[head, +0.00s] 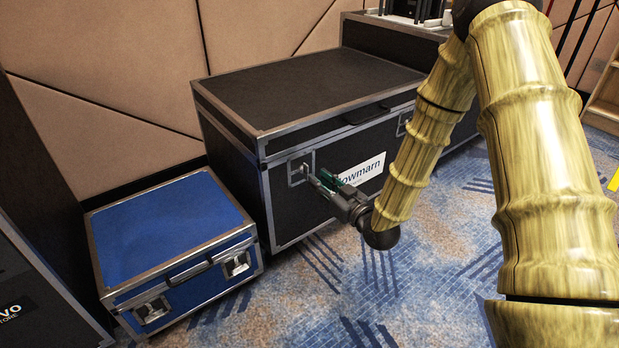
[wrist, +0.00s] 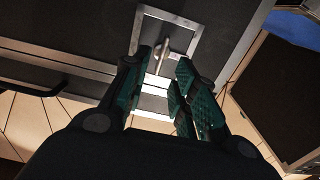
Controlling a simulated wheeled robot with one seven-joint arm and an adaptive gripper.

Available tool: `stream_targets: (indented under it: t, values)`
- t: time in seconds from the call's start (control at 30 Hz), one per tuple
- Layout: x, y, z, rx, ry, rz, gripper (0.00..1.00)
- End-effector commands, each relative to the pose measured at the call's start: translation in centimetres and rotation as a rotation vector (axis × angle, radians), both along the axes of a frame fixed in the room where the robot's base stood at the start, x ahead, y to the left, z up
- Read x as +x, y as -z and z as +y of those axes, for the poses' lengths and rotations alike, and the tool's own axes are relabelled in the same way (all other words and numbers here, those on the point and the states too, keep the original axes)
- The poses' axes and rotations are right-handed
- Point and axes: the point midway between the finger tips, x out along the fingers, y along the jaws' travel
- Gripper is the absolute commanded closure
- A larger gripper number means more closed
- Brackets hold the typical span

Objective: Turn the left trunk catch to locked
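The black trunk (head: 300,90) has metal edging and a white label (head: 360,170) on its front. Its left catch (head: 298,168) is a square metal plate near the front left corner. In the wrist view the catch (wrist: 192,32) shows a pale turning piece (wrist: 162,52) in its recess. My gripper (head: 318,182) is just in front of this catch. In the wrist view my gripper's green-padded fingers (wrist: 164,66) are apart, with the turning piece showing between their tips. I cannot tell whether they touch it, or the catch's exact setting.
A lower blue trunk (head: 165,225) with two metal catches stands to the left. The black trunk's lid handle (head: 366,114) and right catch (head: 404,122) lie to the right, partly behind my arm. Patterned carpet (head: 300,290) in front is clear.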

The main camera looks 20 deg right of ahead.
Motion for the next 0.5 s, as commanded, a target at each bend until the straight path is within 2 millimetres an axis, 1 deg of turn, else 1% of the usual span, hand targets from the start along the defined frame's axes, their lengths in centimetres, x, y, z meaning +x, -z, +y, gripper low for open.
stream_targets:
  t: [0.03, 0.1, 0.2, 0.3, 0.5]
  values:
    - [0.8, 0.3, 0.4, -0.001, -0.002, -0.003, 0.72]
    - [1.9, 0.3, 0.7, -0.002, -0.002, -0.004, 0.72]
    - [3.2, 0.2, 1.2, -0.001, -0.001, -0.001, 0.72]
    - [4.2, 0.2, 1.6, -0.001, -0.002, 0.000, 0.72]
    - [5.2, 0.1, 1.9, 0.000, 0.000, 0.001, 0.72]
